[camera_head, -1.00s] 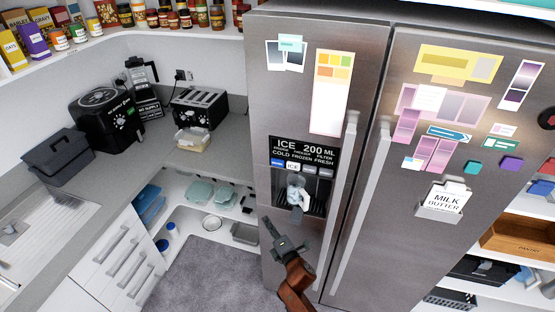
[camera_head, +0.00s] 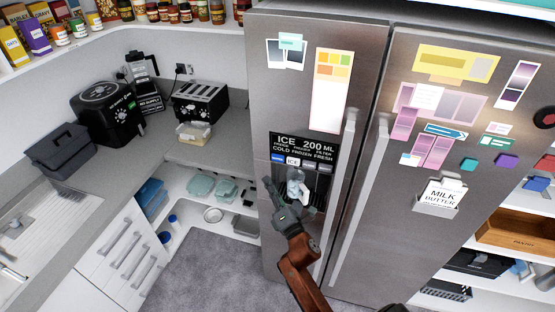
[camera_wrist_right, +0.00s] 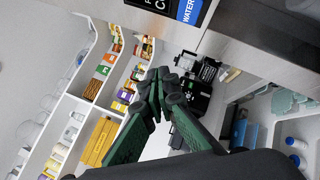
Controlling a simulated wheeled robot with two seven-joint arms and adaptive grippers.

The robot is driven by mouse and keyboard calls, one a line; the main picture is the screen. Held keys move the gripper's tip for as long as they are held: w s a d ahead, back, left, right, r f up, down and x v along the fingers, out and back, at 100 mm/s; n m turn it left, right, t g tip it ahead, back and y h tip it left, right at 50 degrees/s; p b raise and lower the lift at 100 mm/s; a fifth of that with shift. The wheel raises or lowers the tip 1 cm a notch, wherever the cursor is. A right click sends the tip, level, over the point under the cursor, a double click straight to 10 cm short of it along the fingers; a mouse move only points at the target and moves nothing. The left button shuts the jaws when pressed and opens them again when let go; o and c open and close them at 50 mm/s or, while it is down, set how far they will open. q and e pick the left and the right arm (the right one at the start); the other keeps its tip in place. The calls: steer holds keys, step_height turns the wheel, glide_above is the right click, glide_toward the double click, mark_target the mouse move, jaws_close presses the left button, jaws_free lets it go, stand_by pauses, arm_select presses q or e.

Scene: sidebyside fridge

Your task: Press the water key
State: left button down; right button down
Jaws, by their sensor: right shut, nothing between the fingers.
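The fridge's dispenser panel (camera_head: 304,144) is black, with "ICE" and "200 ML" on its display. The blue water key (camera_head: 277,158) is the leftmost in the row of keys under the display. In the right wrist view the blue water key (camera_wrist_right: 189,10) reads "WATER" at the top edge, partly cut off. My right gripper (camera_head: 267,181) is shut and empty, its fingertips a little below the water key. In the right wrist view its green fingers (camera_wrist_right: 158,78) meet at the tips, below and left of the key with a visible gap. My left gripper is not in view.
The white ice key (camera_head: 293,160) sits just right of the water key. A pale object (camera_head: 298,187) is in the dispenser recess, close to my right gripper. The fridge door handles (camera_head: 343,185) stand out to the right. A counter (camera_head: 215,150) with a toaster (camera_head: 200,101) is on the left.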

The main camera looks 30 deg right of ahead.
mark_target(273, 157)
steer(key=w+d, duration=0.5)
steer(key=d, duration=0.1)
steer(key=shift+w+d, duration=0.25)
steer(key=shift+w+d, duration=0.1)
stand_by(1.4)
steer(key=shift+w+d+b, duration=0.2)
steer(key=shift+b, duration=0.1)
steer(key=shift+w+d, duration=0.25)
steer(key=shift+d, duration=0.05)
stand_by(0.7)
steer(key=shift+s, duration=0.1)
steer(key=shift+s+a, duration=0.5)
steer(key=shift+a, duration=0.15)
steer(key=shift+s+a, duration=1.6)
steer(key=shift+a, duration=0.3)
